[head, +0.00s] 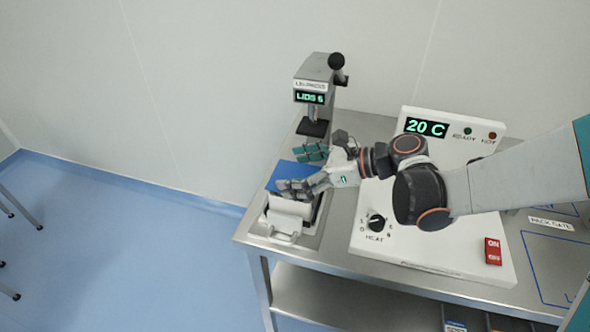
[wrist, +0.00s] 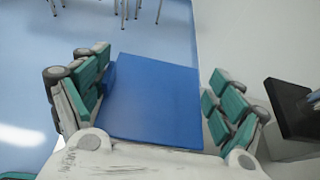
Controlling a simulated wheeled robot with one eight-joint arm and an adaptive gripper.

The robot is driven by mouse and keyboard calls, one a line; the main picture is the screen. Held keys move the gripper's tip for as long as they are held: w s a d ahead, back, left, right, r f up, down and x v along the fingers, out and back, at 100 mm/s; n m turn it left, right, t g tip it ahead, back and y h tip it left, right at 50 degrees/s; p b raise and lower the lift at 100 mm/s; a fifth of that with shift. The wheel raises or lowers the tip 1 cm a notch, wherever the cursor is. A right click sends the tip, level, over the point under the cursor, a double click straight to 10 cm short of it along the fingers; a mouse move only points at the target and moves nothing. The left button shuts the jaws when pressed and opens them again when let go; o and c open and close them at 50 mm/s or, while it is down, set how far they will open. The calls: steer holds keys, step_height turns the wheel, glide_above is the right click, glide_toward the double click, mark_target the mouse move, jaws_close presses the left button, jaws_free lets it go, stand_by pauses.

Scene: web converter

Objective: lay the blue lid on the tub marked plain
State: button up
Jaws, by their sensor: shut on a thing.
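The blue lid (head: 283,176) is a flat blue panel at the left end of the steel table in the head view. It fills the space between the fingers in the wrist view (wrist: 155,100). My gripper (head: 304,170) is shut on the blue lid, one grey-and-teal finger on each side. A white object (head: 288,215) with a handle-like front part lies just below the gripper, partly covered by it; I cannot tell whether it is a tub. No tub marked plain can be read in either view.
A grey press-like device (head: 315,85) with a green "LIDS 6" display stands behind the gripper. A white heater panel (head: 440,245) reading 20 C, with a knob and red switch, lies to the right under my arm. The steel table's (head: 262,246) left edge is close by.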

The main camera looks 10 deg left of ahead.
steer(key=shift+f, duration=0.3)
steer(key=o, duration=0.7)
steer(key=shift+o, duration=0.2)
steer(key=shift+r+p, duration=0.35)
steer(key=shift+r, duration=0.15)
steer(key=w+p+v, duration=0.1)
steer(key=p+v, duration=0.2)
steer(key=v, duration=0.9)
steer(key=shift+s+r, duration=0.25)
steer(key=shift+s, duration=0.2)
